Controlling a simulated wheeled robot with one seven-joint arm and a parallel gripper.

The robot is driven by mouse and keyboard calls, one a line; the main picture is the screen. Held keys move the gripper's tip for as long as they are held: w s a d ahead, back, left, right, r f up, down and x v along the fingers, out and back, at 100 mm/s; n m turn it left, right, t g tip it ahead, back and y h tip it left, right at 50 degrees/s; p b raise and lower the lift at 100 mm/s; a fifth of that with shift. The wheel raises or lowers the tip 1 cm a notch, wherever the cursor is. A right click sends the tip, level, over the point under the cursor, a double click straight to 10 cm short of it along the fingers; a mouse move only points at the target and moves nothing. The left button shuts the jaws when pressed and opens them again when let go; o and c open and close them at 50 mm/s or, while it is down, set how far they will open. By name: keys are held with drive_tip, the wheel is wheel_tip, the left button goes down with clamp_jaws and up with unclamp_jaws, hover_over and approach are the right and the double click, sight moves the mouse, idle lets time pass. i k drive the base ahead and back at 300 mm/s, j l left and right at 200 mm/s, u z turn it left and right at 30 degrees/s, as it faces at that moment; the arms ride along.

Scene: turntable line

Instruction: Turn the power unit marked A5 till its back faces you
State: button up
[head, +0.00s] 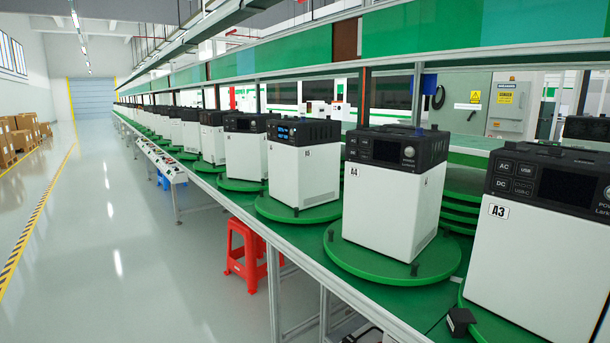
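The power unit after A4 in the row, by order the A5 unit (303,168), is a white box with a black top. It stands upright on a round green turntable (298,211). A lit blue display shows on its black upper band, on the side turned toward the aisle and me, so its front is in view and its back is hidden. Its small label is too small to read surely. My gripper cannot be made out in this view.
The unit marked A4 (392,208) stands nearer on its own turntable (392,262); the unit marked A3 (530,260) is nearest, at right. More units recede to the left. A red stool (247,252) stands under the line's edge. The aisle floor (120,240) at left is clear.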

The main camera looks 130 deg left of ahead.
sight(272, 208)
drive_tip(key=u, duration=4.25)
drive_tip(key=i+j, duration=0.5)
drive_tip(key=i, duration=0.2)
drive_tip(key=i+j, duration=0.5)
drive_tip(key=i, duration=0.15)
